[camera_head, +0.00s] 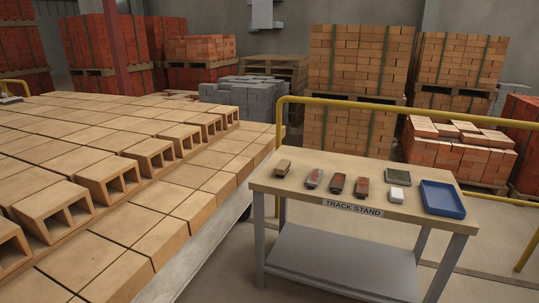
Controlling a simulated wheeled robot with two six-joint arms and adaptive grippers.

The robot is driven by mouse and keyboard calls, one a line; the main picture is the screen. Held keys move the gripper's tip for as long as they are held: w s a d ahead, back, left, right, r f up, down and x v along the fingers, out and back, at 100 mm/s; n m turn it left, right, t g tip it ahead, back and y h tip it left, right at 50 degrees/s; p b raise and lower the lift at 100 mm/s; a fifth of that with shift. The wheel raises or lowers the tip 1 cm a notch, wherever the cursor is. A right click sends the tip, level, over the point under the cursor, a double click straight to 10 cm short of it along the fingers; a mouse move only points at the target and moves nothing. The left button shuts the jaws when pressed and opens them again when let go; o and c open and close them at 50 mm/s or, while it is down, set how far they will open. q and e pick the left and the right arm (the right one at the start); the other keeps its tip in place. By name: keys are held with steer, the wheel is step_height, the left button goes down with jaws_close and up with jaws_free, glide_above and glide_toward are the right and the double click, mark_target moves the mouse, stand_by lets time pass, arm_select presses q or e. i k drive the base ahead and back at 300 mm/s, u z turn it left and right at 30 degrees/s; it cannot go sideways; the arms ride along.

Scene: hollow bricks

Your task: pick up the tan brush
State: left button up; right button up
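A small tan block-shaped item (283,167), which looks like the tan brush, lies near the back left corner of the table marked "TRACK STAND" (290,191). Its bristles are too small to make out. Neither of my grippers shows in this view.
Several small reddish, dark-edged items, one of them here (337,183), lie right of the tan item. A dark flat tray (391,176), a white block (397,194) and a blue tray (456,210) are further right. Hollow bricks (148,158) fill the left; a yellow rail (400,108) runs behind.

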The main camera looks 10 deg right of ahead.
mark_target(282, 167)
steer(key=i, duration=0.8)
steer(key=z, duration=1.3)
steer(key=i, duration=1.95)
